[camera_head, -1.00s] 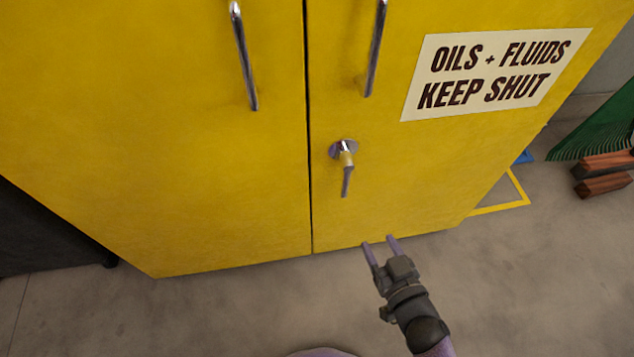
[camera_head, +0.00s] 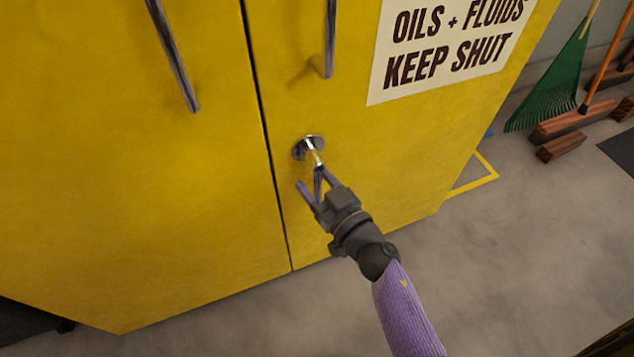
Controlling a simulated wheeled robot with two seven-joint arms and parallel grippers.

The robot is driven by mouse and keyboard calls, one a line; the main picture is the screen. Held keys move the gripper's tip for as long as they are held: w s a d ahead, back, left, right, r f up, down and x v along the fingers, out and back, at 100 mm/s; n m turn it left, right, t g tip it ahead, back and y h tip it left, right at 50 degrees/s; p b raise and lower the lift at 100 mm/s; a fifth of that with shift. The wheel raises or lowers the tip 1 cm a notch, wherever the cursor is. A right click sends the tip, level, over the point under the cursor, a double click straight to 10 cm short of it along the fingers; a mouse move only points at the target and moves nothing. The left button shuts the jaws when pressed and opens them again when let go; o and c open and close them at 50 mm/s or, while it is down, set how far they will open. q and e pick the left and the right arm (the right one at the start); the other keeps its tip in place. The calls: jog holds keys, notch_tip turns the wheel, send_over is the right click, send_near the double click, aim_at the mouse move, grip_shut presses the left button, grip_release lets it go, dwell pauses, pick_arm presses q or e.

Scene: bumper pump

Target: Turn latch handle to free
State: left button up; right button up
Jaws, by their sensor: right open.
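The latch handle (camera_head: 313,150) is a small metal lever on a round plate, low on the right door of the yellow cabinet (camera_head: 190,200). It points down and slightly right, and its lower end is partly hidden by my gripper. My right gripper (camera_head: 311,183) is open just below the latch plate. Its two purple fingers point up toward the lever, with the right finger overlapping the lever's lower end. I cannot tell whether they touch. My left gripper is not in view.
Two long metal door pulls (camera_head: 173,55) (camera_head: 330,40) stand out above the latch. A sign (camera_head: 450,50) is on the right door. A green rake (camera_head: 553,92) and wooden-backed brooms (camera_head: 575,121) stand at the right. The floor (camera_head: 480,270) in front is clear.

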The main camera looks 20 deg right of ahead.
grip_shut()
dwell(1.0)
dwell(0.4)
